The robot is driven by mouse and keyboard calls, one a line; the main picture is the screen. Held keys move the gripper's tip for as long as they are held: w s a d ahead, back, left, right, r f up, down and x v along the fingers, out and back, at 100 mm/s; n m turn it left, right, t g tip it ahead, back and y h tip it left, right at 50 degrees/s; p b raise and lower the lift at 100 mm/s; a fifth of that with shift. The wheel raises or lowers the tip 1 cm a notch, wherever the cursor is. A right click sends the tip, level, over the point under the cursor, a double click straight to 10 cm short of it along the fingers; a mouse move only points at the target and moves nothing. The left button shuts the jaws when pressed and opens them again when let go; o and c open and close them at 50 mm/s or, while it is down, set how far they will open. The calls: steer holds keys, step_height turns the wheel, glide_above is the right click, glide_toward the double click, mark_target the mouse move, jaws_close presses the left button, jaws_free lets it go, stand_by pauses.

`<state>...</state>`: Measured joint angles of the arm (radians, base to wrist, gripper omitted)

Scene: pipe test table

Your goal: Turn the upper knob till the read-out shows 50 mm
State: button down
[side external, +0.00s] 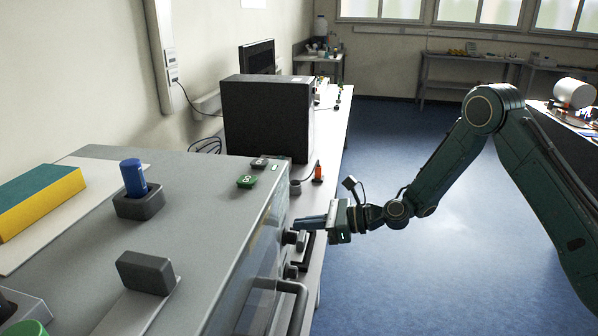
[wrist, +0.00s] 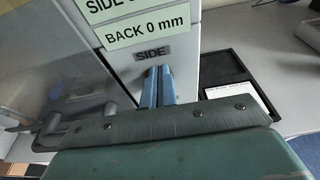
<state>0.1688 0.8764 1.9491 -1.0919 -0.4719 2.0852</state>
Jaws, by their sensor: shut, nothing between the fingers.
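My gripper (side external: 299,222) is shut and empty, its blue fingers pointing left at the front of the grey cabinet (side external: 205,215). The dark upper knob (side external: 290,237) is on that front, right by the fingertips; I cannot tell whether they touch. A lower dark knob (side external: 290,271) sits below it. In the wrist view the closed fingers (wrist: 158,72) end just below a grey "SIDE" label (wrist: 152,53). Above it, a pale green read-out (wrist: 146,27) shows "BACK 0 mm"; its upper "SIDE" line is cut off by the frame edge. No knob is clearly visible there.
A grey handle (side external: 295,290) juts from the cabinet front below the knobs. A blue peg (side external: 133,178) in a dark holder and a yellow-green block (side external: 40,203) stand on top. The wrist view shows a black tray (wrist: 228,66) at right.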

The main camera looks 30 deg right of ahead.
steer(key=f+v, duration=0.1)
steer(key=v, duration=0.4)
steer(key=shift+s+d, duration=0.4)
steer(key=shift+d, duration=0.05)
stand_by(0.5)
steer(key=s+a+r+n+g+h, duration=0.2)
steer(key=s+r+n+g+h, duration=0.25)
steer(key=s+r+n, duration=0.9)
steer(key=s+d+r+n+h, duration=0.2)
steer(key=s+d+n, duration=0.3)
steer(key=s, duration=0.5)
steer(key=s+d+r+n+h, duration=0.2)
steer(key=s+d+n+h, duration=0.2)
steer(key=s+n, duration=0.4)
steer(key=shift+s+d+g, duration=0.35)
steer(key=shift+s+d, duration=0.05)
steer(key=shift+s, duration=0.65)
